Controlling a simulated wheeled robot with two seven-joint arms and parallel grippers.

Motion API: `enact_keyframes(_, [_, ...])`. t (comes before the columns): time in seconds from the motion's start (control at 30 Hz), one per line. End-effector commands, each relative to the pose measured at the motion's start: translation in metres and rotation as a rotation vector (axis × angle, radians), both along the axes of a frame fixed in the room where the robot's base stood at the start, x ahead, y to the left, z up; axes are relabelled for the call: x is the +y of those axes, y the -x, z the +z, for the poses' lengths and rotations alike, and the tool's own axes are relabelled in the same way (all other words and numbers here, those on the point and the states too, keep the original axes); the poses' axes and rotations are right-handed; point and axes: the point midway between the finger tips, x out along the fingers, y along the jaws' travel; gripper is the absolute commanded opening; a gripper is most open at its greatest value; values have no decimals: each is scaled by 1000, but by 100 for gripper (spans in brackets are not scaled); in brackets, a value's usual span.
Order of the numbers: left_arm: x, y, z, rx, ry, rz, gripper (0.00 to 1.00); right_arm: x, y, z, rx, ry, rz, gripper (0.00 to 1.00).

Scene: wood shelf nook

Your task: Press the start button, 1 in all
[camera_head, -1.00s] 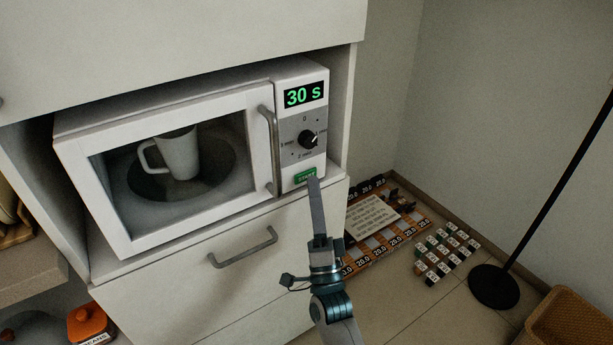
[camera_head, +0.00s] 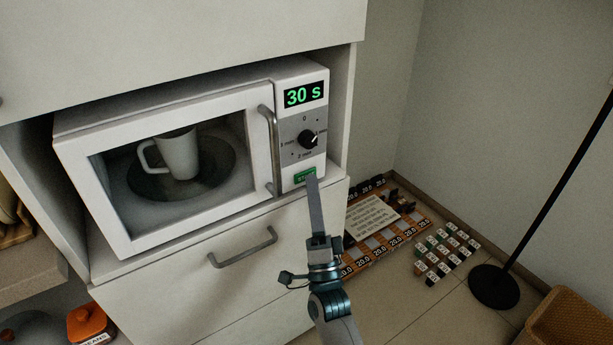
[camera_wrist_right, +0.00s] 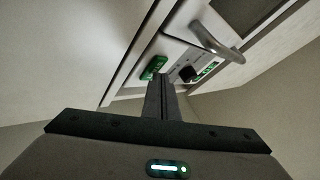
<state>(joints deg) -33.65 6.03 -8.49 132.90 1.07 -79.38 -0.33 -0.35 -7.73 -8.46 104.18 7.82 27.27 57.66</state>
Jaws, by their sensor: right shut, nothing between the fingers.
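The green start button (camera_head: 305,175) is at the bottom of the microwave's control panel, below the black knob (camera_head: 308,139). The display (camera_head: 304,95) reads 30 S. The white microwave (camera_head: 88,150) has its door shut, and a white mug (camera_head: 180,155) shows through the window. My right gripper (camera_head: 311,177) is shut and empty, its tips at the lower edge of the button. In the right wrist view the button (camera_wrist_right: 154,67) shows just beyond the fingertips (camera_wrist_right: 161,77); I cannot tell whether they touch it. My left gripper is not in view.
The microwave sits in a cabinet nook above a drawer with a handle (camera_head: 243,247). The door handle (camera_head: 270,150) stands out left of the panel. On the floor at right are a game board (camera_head: 385,235), small tiles (camera_head: 445,252), a lamp stand (camera_head: 494,287) and a basket (camera_head: 572,322).

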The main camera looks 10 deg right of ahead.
Motion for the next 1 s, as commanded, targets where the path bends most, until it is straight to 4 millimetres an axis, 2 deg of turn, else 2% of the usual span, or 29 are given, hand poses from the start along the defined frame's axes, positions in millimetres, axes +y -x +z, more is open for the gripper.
enact_keyframes(0.57, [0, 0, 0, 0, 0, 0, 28, 1, -2, 0, 0, 0, 0, 0])
enact_keyframes(1.0, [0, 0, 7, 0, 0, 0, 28, -4, 12, 0, 1, 1, 0, 0])
